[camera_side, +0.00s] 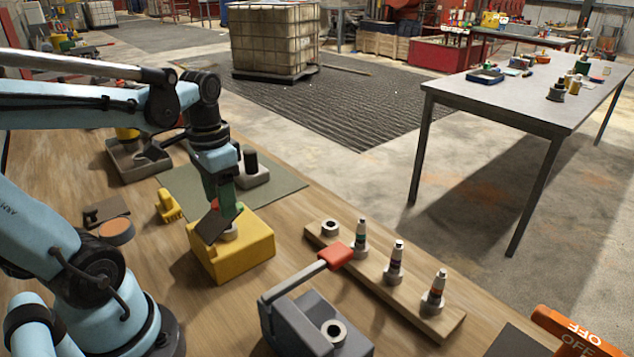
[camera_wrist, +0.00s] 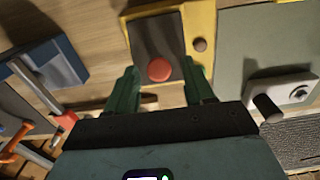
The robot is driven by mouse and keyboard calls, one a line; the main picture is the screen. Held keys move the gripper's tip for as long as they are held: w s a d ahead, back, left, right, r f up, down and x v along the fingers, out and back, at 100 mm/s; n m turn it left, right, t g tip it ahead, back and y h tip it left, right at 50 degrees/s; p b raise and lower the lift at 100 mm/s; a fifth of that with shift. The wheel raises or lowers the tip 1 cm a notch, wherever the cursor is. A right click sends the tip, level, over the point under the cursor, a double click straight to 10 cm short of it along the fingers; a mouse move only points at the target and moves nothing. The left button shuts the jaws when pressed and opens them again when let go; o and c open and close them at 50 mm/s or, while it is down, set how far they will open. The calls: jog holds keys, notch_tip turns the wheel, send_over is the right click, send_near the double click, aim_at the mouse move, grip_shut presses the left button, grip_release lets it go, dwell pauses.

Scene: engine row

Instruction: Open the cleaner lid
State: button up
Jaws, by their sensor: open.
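The cleaner is a yellow box (camera_side: 240,255) on the wooden bench, under my gripper (camera_side: 222,200). Its dark lid (camera_side: 212,227) looks tilted in the side view, rising off the box top, with a pale round collar (camera_side: 230,232) beside it. In the wrist view, the dark lid (camera_wrist: 150,38) lies over the yellow box (camera_wrist: 200,18) and carries a round red knob (camera_wrist: 160,70). My green fingers (camera_wrist: 162,78) stand open on either side of the knob, with visible gaps. Finger contact with the lid cannot be told.
A wooden rack (camera_side: 405,300) with several small plug-like parts stands to the right. A grey fixture with a red-handled lever (camera_side: 338,255) is in front of it. A green-grey mat (camera_side: 280,185) with a grey block lies behind the box. A small yellow part (camera_side: 168,207) lies left.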

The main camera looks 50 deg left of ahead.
notch_tip(320, 180, up, 12)
jog(key=n+t, duration=0.5)
send_near(216, 202)
jog(key=shift+m, duration=0.3)
jog(key=x, duration=0.9)
jog(key=shift+w+r, duration=0.1)
jog(key=shift+w, duration=0.1)
jog(key=shift+w+f+g, duration=0.4)
jog(key=shift+w+g, duration=0.2)
jog(key=shift+g, duration=0.6)
jog(key=shift+w+f+g, duration=0.6)
jog(key=shift+g, duration=0.6)
notch_tip(216, 202, up, 12)
jog(key=w+d+f+m+t, duration=0.45)
jog(key=d+f+t, duration=0.25)
jog(key=d+f, duration=0.25)
jog(key=w+d+r+g, duration=0.4)
jog(key=w+d+r, duration=0.6)
jog(key=d, duration=0.3)
jog(key=shift+w+d+r+g+h, duration=0.2)
jog(key=shift+w+d+g+h, duration=0.1)
jog(key=shift+w+h, duration=0.1)
